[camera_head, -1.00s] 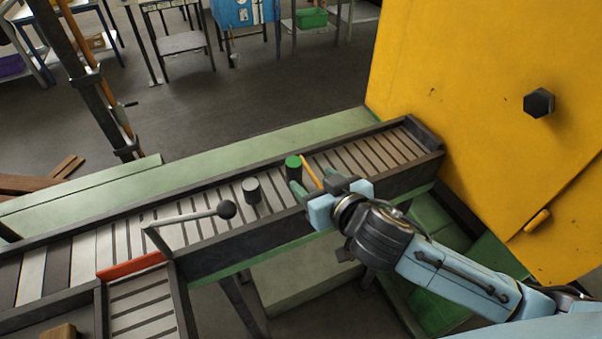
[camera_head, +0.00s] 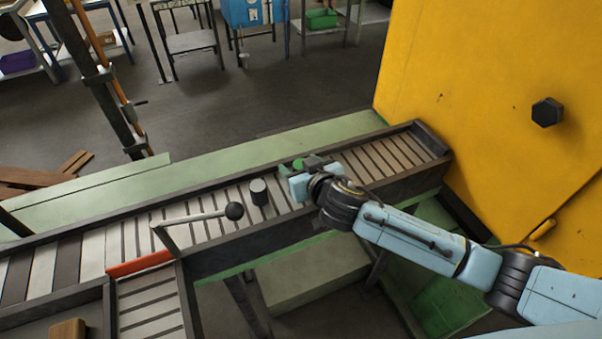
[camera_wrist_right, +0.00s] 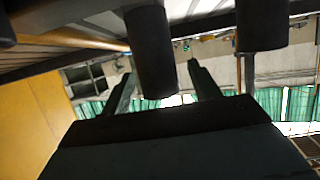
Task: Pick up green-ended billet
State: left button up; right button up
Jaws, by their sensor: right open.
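The green-ended billet (camera_head: 298,163) stands on the roller conveyor, its green top mostly hidden by my right gripper. My right gripper (camera_head: 297,171) is at the billet, its arm coming in from the right. In the right wrist view, the open fingers (camera_wrist_right: 161,72) lie on either side of a dark upright cylinder (camera_wrist_right: 152,50), apparently this billet. Gaps show beside it, and contact cannot be confirmed. A grey billet (camera_head: 259,191) stands on the conveyor to the left; a second dark cylinder (camera_wrist_right: 262,25) shows in the wrist view. My left gripper is out of view.
The conveyor (camera_head: 385,160) has raised dark side rails and ends near a yellow furnace housing (camera_head: 480,90) at right. A black-knobbed lever (camera_head: 234,211) sticks out left of the grey billet. A red bar (camera_head: 140,264) lies at the side branch.

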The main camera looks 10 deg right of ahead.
jog(key=shift+x, duration=0.8)
grip_shut()
jog(key=shift+r, duration=0.15)
